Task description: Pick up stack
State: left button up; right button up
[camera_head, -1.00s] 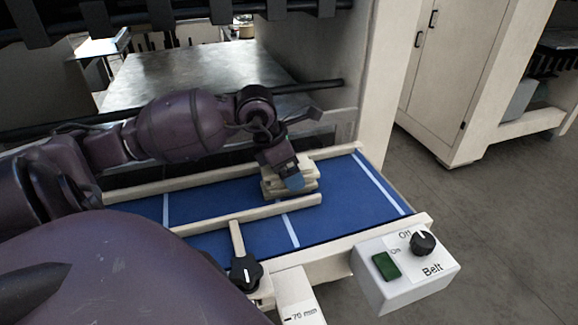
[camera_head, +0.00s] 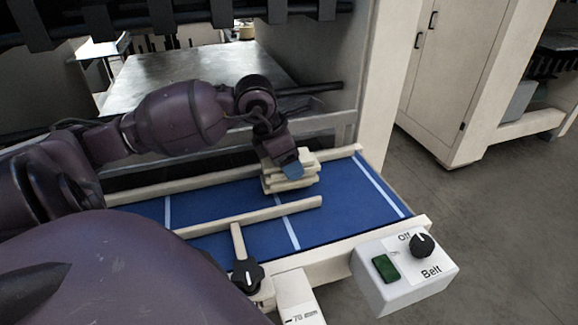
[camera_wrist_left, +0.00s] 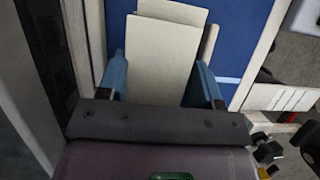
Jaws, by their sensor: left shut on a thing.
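A stack (camera_head: 298,172) of cream, flat pieces is at the blue belt (camera_head: 345,195), between the far rail and the near guide bar in the head view. My left gripper (camera_head: 291,170) is shut on the stack, with a blue fingertip against its near side. In the left wrist view the stack (camera_wrist_left: 160,55) lies between the two blue fingers of the left gripper (camera_wrist_left: 160,82). Its top pieces are slightly offset from each other. I cannot tell whether the stack touches the belt. My right gripper is not in view.
A cream guide bar (camera_head: 255,215) with a black knob (camera_head: 247,273) crosses the belt's near side. A control box (camera_head: 405,275) with a green button and a dial is at the front right. A machine post (camera_head: 385,80) rises behind the belt. The belt's right end is clear.

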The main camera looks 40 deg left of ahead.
pick_arm(q)
notch_tip(320, 180, up, 17)
jog(key=f, duration=0.4)
jog(key=s+f, duration=0.1)
jog(key=f, duration=0.2)
jog(key=shift+a+p, duration=0.1)
jog(key=shift+p, duration=0.2)
jog(key=shift+n, duration=0.4)
jog(key=f, duration=0.5)
jog(key=w+a+f, duration=0.1)
jog(key=f, duration=0.1)
jog(key=shift+w+a+f+p, duration=0.1)
jog(key=shift+f+p, duration=0.3)
jog(key=shift+w+a, duration=0.2)
jog(key=shift+w, duration=0.15)
jog(key=shift+w+f, duration=0.1)
jog(key=shift+f+b, duration=0.55)
jog(key=shift+f, duration=0.75)
jog(key=shift+f+b, duration=0.8)
jog(key=shift+f, duration=0.1)
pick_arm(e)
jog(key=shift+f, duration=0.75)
